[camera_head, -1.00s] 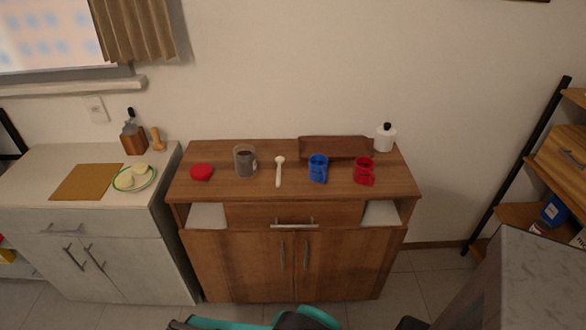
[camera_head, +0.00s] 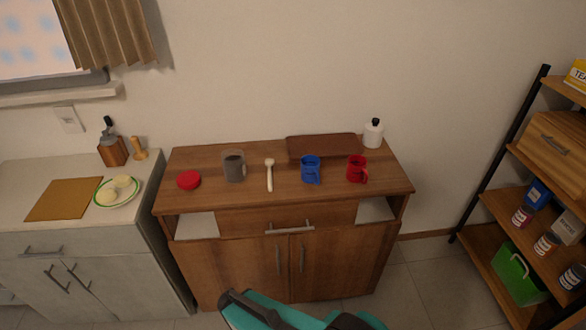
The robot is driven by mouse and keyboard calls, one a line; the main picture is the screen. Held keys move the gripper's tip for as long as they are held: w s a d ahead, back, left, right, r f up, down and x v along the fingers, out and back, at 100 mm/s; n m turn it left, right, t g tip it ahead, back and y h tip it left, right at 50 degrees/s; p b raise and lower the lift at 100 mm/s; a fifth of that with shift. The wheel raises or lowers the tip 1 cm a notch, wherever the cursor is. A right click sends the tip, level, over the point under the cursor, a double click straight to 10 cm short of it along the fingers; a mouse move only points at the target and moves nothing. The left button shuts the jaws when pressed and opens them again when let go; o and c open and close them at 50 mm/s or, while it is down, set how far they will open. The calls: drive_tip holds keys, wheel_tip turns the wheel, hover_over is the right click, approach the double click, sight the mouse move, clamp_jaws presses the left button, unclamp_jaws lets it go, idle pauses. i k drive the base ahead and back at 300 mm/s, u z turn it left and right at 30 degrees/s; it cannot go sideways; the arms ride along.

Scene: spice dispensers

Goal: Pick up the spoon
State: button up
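The white spoon (camera_head: 269,174) lies on top of the wooden cabinet (camera_head: 225,201), its handle toward the front edge. It is between a grey-brown jar (camera_head: 234,166) on its left and a blue cup (camera_head: 310,169) on its right, apart from both. Teal and black parts of my own arm show at the bottom edge, in front of the cabinet and well below the spoon. I cannot make out gripper fingertips in this view.
A red lid (camera_head: 188,180) lies left of the jar. A red cup (camera_head: 357,168), a brown board (camera_head: 322,147) and a white bottle (camera_head: 373,133) stand to the right and back. A white counter (camera_head: 20,222) is at left, a shelf rack (camera_head: 505,211) at right.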

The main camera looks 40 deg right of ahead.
sight(269, 162)
drive_tip(key=z, duration=0.9)
drive_tip(key=k, duration=1)
drive_tip(key=i, duration=0.75)
drive_tip(key=z, duration=0.05)
